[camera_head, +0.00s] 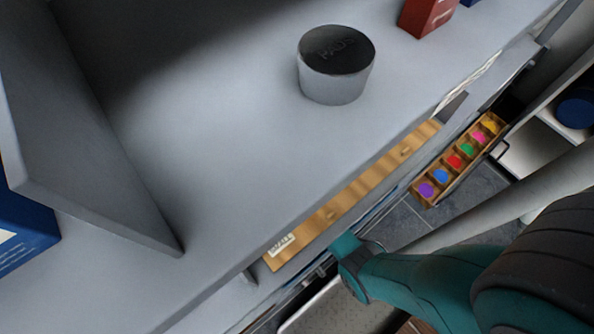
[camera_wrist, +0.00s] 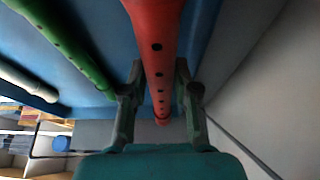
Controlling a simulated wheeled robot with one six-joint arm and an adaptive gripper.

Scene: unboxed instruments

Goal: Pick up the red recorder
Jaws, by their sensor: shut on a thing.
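The red recorder (camera_wrist: 152,40) shows in the wrist view, running from the top edge down toward the middle, with its dark finger holes facing the camera. My gripper (camera_wrist: 160,75) has one finger on each side of it and is shut on it. The fingers partly flank its body, and its far end shows between them. In the head view my teal arm reaches down past the counter edge; the gripper and the red recorder are hidden there.
In the wrist view, a green recorder (camera_wrist: 68,42) and a white one (camera_wrist: 28,82) lie left over a blue surface. In the head view, a grey round container (camera_head: 337,75) stands on the counter, and a box of coloured pieces (camera_head: 455,162) sits lower right.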

